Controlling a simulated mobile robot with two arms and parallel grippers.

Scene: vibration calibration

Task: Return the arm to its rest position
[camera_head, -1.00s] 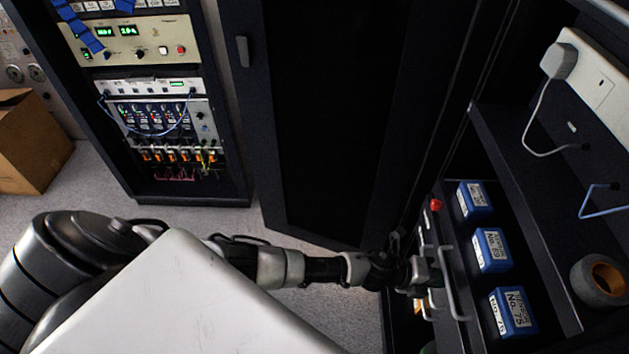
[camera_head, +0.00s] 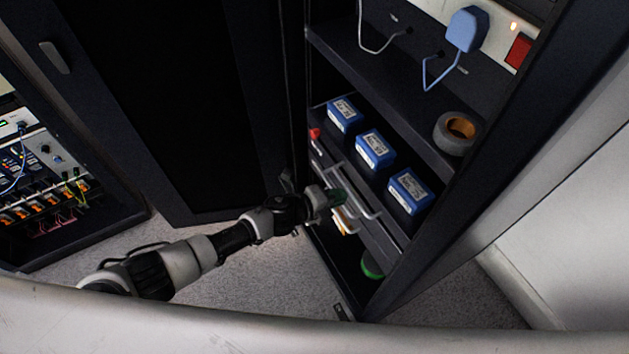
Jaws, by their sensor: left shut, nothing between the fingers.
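My left arm comes in from the lower left of the head view, stretched toward the open cabinet. My right gripper is not in view.
Blue labelled boxes (camera_head: 375,149) stand in the cabinet, below a shelf with a tape roll (camera_head: 457,132). The dark cabinet door (camera_head: 170,110) stands open at left, near an equipment rack (camera_head: 50,185). Grey carpet (camera_head: 265,285) is clear below my arm.

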